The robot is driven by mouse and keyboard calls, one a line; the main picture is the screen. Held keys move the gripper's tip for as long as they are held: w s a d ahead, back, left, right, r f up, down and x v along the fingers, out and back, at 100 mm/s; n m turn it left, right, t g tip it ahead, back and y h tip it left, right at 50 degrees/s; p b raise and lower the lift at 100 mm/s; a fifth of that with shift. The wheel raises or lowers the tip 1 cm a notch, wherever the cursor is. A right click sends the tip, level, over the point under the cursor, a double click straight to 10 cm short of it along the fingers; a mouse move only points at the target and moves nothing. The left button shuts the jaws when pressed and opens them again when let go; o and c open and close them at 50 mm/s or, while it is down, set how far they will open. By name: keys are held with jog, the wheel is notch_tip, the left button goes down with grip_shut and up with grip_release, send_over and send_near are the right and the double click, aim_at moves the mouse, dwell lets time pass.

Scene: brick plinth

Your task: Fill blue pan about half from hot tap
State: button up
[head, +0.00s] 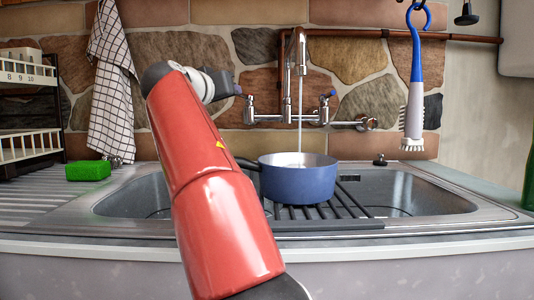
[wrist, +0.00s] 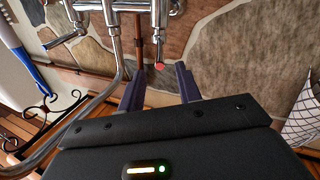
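The blue pan (head: 297,182) stands upright on a dark rack across the sink, under the tap spout (head: 300,50). A thin stream of water (head: 299,115) falls from the spout into the pan. The water level inside cannot be made out. My gripper (head: 238,90) is by the left tap valve (head: 249,108), partly hidden behind my arm. In the wrist view, my gripper (wrist: 160,72) has its two dark fingers apart with nothing gripped. The red-tipped hot tap handle (wrist: 158,66) shows between and just beyond the fingertips. The right handle (head: 331,95) has a blue tip.
A green sponge (head: 88,170) lies on the drainer at left, below a hanging checked towel (head: 112,90). A blue-handled brush (head: 414,100) hangs at right. A dish rack (head: 28,145) stands at far left. The right sink basin (head: 410,190) looks empty.

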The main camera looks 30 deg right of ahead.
jog(key=w+d+n+g+p, duration=0.1)
jog(key=n+p, duration=0.1)
jog(key=n, duration=0.4)
jog(key=w+d+n+h+p, duration=0.1)
jog(key=w+d+n+p, duration=0.1)
jog(key=n, duration=0.5)
jog(key=w+d+n+g+h+p, duration=0.1)
jog(key=d+n+p, duration=0.1)
jog(key=n, duration=0.4)
jog(key=shift+w+d+r+n+g+p, duration=0.15)
jog(key=shift+w+n+g+p, duration=0.2)
jog(key=shift+p, duration=0.3)
jog(key=shift+s, duration=0.1)
jog(key=shift+c, duration=0.4)
grip_shut()
